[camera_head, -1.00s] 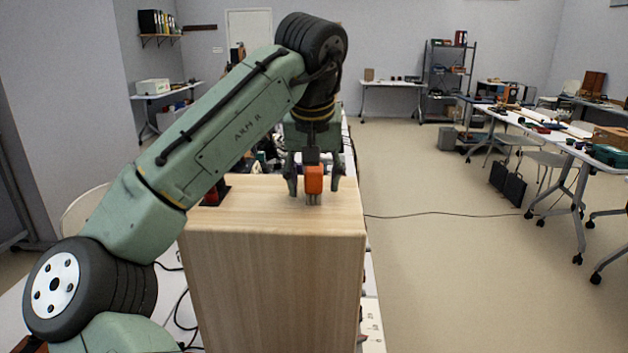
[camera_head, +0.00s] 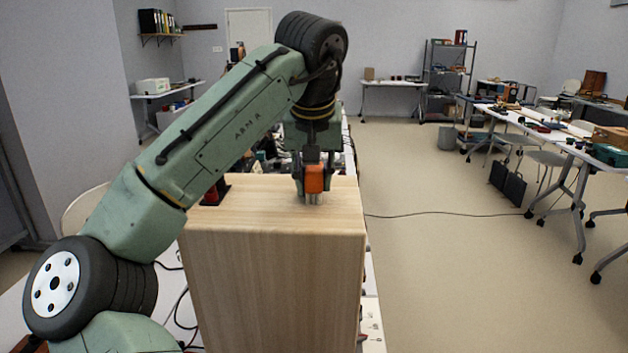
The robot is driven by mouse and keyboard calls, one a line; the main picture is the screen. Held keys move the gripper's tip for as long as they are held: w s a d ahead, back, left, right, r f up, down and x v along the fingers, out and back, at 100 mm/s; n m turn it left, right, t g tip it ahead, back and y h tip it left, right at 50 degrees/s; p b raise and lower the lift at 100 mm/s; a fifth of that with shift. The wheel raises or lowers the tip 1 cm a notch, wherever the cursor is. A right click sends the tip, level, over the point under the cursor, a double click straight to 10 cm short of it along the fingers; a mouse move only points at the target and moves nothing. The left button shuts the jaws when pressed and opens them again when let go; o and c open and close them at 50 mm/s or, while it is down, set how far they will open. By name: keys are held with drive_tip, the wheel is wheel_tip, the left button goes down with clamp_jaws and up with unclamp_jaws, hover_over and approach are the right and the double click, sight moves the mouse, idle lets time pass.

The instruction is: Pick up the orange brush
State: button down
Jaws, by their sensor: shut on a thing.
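The orange brush (camera_head: 315,180) stands upright on top of the wooden box (camera_head: 270,215), with its pale bristles pointing down. My gripper (camera_head: 314,182) is above the box top with its fingers closed in on both sides of the brush. It is shut on the brush. The bristle ends are at the box top; I cannot tell whether they touch it. The upper part of the brush is partly hidden by my gripper.
A dark and red object (camera_head: 215,192) sits at the left of the box top. Dark cables (camera_head: 183,312) hang left of the box. Cluttered tables line the right side, with open floor (camera_head: 430,260) between.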

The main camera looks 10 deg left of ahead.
sight(311, 167)
drive_tip(key=shift+r, duration=0.55)
drive_tip(key=v, duration=0.2)
drive_tip(key=shift+a+r, duration=0.25)
drive_tip(key=shift+r, duration=0.15)
drive_tip(key=s+a+r, duration=0.1)
drive_tip(key=s+a, duration=0.1)
drive_tip(key=s, duration=1.3)
drive_tip(key=shift+a, duration=0.2)
drive_tip(key=shift+r, duration=0.15)
drive_tip(key=c, duration=1.8)
unclamp_jaws()
drive_tip(key=c, duration=0.5)
